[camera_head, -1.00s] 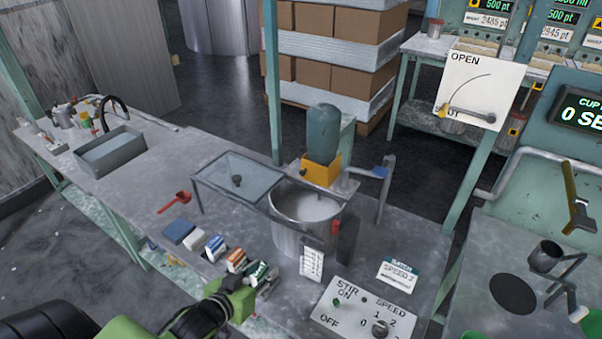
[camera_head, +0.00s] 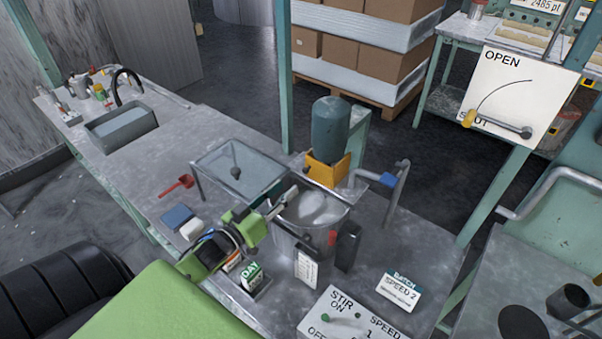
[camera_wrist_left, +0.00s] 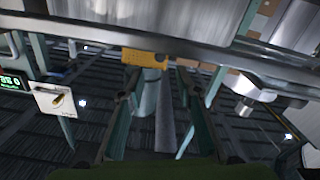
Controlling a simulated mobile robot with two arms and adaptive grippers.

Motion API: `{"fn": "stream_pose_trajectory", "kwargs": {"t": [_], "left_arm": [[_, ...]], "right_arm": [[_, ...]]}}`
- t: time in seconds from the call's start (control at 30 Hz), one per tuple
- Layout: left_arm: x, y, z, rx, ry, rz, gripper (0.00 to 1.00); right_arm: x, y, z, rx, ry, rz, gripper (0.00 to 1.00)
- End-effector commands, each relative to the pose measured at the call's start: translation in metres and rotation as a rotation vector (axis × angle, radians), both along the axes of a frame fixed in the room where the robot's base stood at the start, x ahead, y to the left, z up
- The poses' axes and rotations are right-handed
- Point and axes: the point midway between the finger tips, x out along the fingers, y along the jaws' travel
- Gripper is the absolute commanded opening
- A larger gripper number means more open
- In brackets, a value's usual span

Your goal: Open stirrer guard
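My right gripper is out of view.
A red scoop (camera_head: 177,186), blue block (camera_head: 176,217) and DAY card (camera_head: 251,274) lie by my left arm. The stir control box (camera_head: 350,318), a dark upright block (camera_head: 348,246) and a bent pipe stand (camera_head: 397,190) are near the pot.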

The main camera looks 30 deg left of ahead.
Motion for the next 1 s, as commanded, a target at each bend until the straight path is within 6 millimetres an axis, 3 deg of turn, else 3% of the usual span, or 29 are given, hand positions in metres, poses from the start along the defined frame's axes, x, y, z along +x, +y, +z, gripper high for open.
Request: {"fn": "stream_pose_trajectory", "kwargs": {"t": [0.1, 0.33, 0.53, 0.87, 1.0], "left_arm": [[0.025, -0.001, 0.002, 0.001, -0.002, 0.001, 0.31], [0.060, -0.005, 0.001, 0.001, 0.000, 0.001, 0.31], [0.076, -0.006, 0.000, -0.001, 0.002, 0.002, 0.31], [0.079, -0.007, -0.001, 0.000, 0.002, 0.000, 0.31], [0.079, -0.006, -0.001, 0.000, 0.002, 0.000, 0.00]], "right_arm": [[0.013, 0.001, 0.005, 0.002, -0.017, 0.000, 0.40], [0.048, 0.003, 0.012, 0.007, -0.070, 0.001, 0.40], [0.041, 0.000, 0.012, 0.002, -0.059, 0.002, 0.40], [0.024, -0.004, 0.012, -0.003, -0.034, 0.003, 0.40], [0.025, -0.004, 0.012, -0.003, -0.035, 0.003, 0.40]]}}
